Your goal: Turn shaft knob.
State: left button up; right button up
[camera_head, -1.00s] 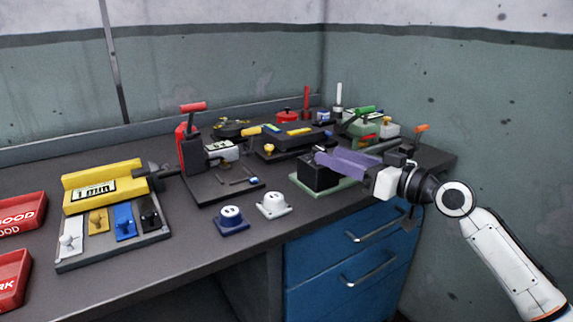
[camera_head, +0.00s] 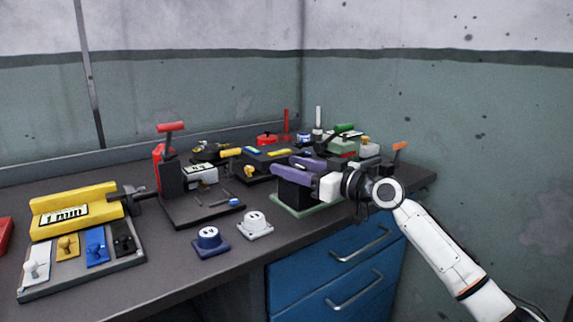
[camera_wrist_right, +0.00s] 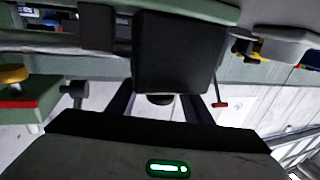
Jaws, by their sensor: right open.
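The black block (camera_head: 294,190) stands on a green base plate (camera_head: 303,210) near the right end of the bench. In the right wrist view the block (camera_wrist_right: 178,55) is straight ahead, with a small dark round knob (camera_wrist_right: 160,99) at its edge. I cannot tell for sure that this is the shaft knob. My right gripper (camera_head: 287,166) reaches in from the right, its purple fingers at the block's top. In the wrist view the open fingers (camera_wrist_right: 159,106) lie on either side of the knob; contact cannot be told. My left gripper is out of view.
A white socket piece (camera_head: 255,226) and a blue one (camera_head: 210,242) stand at the front edge. A red-handled press (camera_head: 170,180) and a yellow 1 mm fixture (camera_head: 75,210) are to the left. Several tools crowd behind the block. Blue drawers (camera_head: 335,270) are below.

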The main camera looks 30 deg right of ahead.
jog(key=shift+x, duration=0.8)
jog(key=shift+c, duration=0.4)
